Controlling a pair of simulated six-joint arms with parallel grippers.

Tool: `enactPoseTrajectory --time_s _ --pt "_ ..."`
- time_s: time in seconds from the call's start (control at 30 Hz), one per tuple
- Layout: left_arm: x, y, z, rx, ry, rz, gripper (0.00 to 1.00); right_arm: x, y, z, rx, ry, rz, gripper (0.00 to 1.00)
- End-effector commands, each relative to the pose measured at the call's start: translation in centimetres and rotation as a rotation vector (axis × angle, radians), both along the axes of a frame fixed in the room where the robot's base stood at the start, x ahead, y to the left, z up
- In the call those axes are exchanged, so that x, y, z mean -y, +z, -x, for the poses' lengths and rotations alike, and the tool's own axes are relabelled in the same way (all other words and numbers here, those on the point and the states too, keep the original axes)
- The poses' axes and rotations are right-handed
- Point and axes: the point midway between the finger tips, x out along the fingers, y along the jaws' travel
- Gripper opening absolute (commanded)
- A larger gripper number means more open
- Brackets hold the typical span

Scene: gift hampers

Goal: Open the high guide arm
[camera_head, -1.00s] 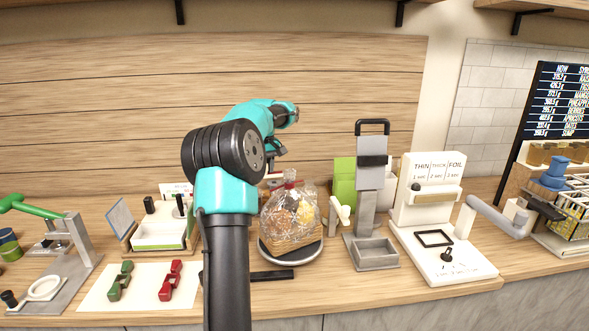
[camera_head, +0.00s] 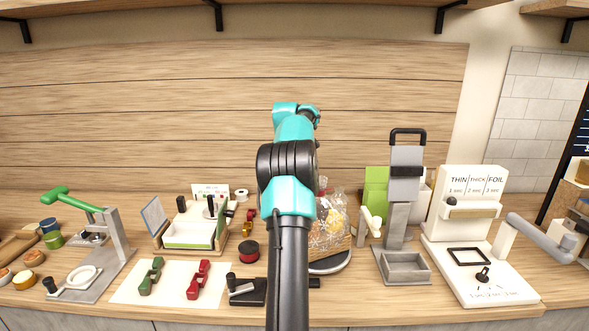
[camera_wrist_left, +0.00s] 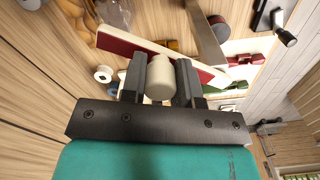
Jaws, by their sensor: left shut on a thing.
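In the left wrist view my left gripper (camera_wrist_left: 160,77) is shut on a cream rounded knob (camera_wrist_left: 159,80), one dark finger on each side. Just beyond the knob runs a long red bar with a pale edge (camera_wrist_left: 125,46), slanted across the view; it looks like the guide arm, but I cannot see how the knob joins it. In the head view my left arm stands upright in the middle and hides its gripper, the knob and the bar. My right gripper is out of view.
A clear wrapped hamper (camera_head: 331,228) sits partly behind my arm. Right of it stand a grey stand (camera_head: 405,205) and a white sealer (camera_head: 468,225). Left are a white tray (camera_head: 189,236), red (camera_head: 199,280) and green (camera_head: 151,276) clips, and a green-handled press (camera_head: 115,240).

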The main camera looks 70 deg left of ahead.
Motion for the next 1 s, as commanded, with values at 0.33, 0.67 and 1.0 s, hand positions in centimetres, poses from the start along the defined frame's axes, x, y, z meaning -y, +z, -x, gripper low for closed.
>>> enactPoseTrajectory --time_s 0.33,0.67,1.0 --pt "-2.0 0.0 2.0 0.002 0.323 -0.002 0.00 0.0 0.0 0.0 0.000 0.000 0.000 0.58" --pt "-2.8 0.0 3.7 0.001 0.543 -0.003 0.00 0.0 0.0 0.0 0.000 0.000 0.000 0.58" --pt "-3.0 0.1 4.2 0.001 0.614 -0.003 0.00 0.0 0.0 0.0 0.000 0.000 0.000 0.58"
